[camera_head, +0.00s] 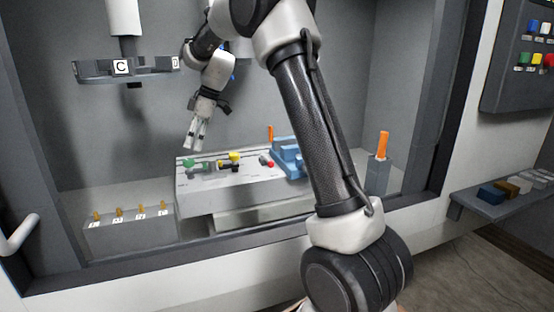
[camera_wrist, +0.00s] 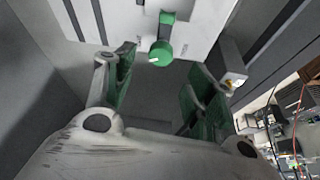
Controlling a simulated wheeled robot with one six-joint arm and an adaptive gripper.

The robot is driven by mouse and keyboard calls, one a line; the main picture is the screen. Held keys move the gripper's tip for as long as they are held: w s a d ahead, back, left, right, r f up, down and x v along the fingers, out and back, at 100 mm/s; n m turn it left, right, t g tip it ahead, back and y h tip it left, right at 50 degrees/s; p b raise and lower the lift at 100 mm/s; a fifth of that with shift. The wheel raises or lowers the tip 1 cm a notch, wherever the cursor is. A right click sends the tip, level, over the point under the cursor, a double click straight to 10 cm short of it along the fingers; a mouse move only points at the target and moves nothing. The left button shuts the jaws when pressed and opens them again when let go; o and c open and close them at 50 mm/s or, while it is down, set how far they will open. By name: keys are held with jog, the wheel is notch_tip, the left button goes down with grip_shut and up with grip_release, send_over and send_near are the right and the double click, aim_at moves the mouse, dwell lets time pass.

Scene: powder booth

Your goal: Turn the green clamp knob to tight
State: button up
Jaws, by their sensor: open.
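The green clamp knob (camera_head: 189,163) sits at the left end of the grey fixture block (camera_head: 215,200) inside the booth. In the wrist view the green knob (camera_wrist: 161,54) is round, with a small white mark on its left side. A smaller green part shows just above it. My gripper (camera_head: 196,144) is a little above the knob in the head view, fingers pointing down. In the wrist view my gripper (camera_wrist: 160,85) is open and empty, its fingers apart on either side. The knob lies beyond the fingertips, between them in the picture, and no contact shows.
On the same block are a yellow knob (camera_head: 235,156), a red knob (camera_head: 266,161) and a blue vise-like part (camera_head: 287,158). An orange handle (camera_head: 383,145) stands at right. A labelled rack (camera_head: 130,238) is front left. A hanging carousel (camera_head: 95,70) is upper left.

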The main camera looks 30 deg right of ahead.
jog(key=s+d+m, duration=0.1)
jog(key=m, duration=0.1)
jog(key=s+d+f+m+h, duration=0.1)
jog(key=m, duration=0.1)
jog(key=s+d+f+m, duration=0.1)
jog(key=s, duration=0.1)
jog(key=shift+d+f+m+g, duration=0.1)
jog(key=shift+d+m+g, duration=0.2)
jog(key=shift+d+m, duration=0.1)
jog(key=s+d+m+h, duration=0.1)
jog(key=s+d+m, duration=0.1)
jog(key=s, duration=0.5)
jog(key=s+d+m+h, duration=0.1)
jog(key=s+d+m, duration=0.1)
jog(key=s+d, duration=0.3)
jog(key=s+d+r+m+h, duration=0.1)
jog(key=s+d+m, duration=0.1)
jog(key=s, duration=0.7)
jog(key=shift+d+h, duration=0.3)
jog(key=shift+d, duration=0.6)
